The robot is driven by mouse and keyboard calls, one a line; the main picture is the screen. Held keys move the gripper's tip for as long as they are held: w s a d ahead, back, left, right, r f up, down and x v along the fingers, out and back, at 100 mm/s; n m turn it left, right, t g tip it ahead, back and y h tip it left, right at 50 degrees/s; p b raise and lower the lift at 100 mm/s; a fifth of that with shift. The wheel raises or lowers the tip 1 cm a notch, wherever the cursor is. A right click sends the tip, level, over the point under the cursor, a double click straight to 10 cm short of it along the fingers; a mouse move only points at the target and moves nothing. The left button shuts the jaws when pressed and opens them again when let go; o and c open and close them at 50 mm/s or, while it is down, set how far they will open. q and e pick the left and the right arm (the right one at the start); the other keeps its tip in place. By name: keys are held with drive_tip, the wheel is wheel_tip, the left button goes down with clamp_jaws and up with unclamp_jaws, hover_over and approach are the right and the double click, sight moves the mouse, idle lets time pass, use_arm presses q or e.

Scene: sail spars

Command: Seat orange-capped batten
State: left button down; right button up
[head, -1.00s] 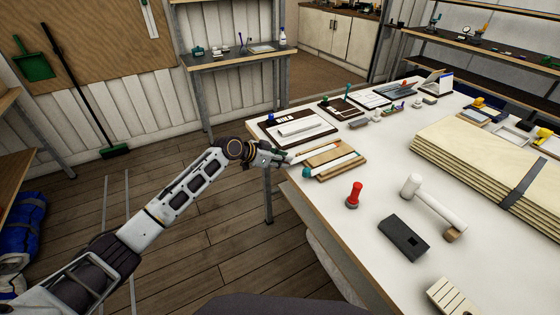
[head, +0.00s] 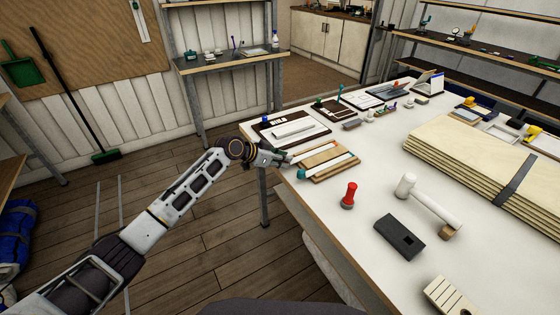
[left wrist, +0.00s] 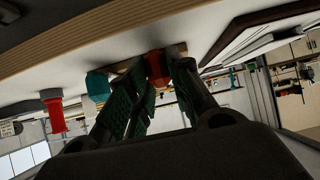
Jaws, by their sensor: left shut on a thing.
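My left gripper (head: 284,159) is at the near left edge of a wooden board (head: 334,174) on the white workbench. In the left wrist view its green-padded fingers (left wrist: 150,95) are shut around an orange-red cap (left wrist: 157,69), the end of the orange-capped batten. In the head view the fingers hide this cap, and a pale batten strip (head: 314,155) runs from them along the board. A second batten's teal cap (head: 301,174) sticks out beside it, and shows next to the fingers in the left wrist view (left wrist: 97,86). I cannot tell how deep the held batten sits.
A dark board (head: 268,133) with a white piece lies just behind. A red-handled tool (head: 348,195), a mallet (head: 428,203), a black block (head: 399,237) and stacked pale panels (head: 478,160) stand to the right. The bench's left edge is close beneath my gripper.

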use_arm(q)
drive_tip(key=shift+w+d, duration=0.3)
drive_tip(key=shift+d, duration=0.1)
drive_tip(key=c, duration=1.2)
unclamp_jaws()
drive_tip(key=shift+s+a, duration=0.1)
drive_tip(key=shift+a, duration=0.05)
drive_tip(key=v, duration=1.1)
drive_tip(key=shift+s+a+r, duration=0.15)
drive_tip(key=shift+a+r, duration=0.05)
drive_tip(key=shift+r, duration=0.05)
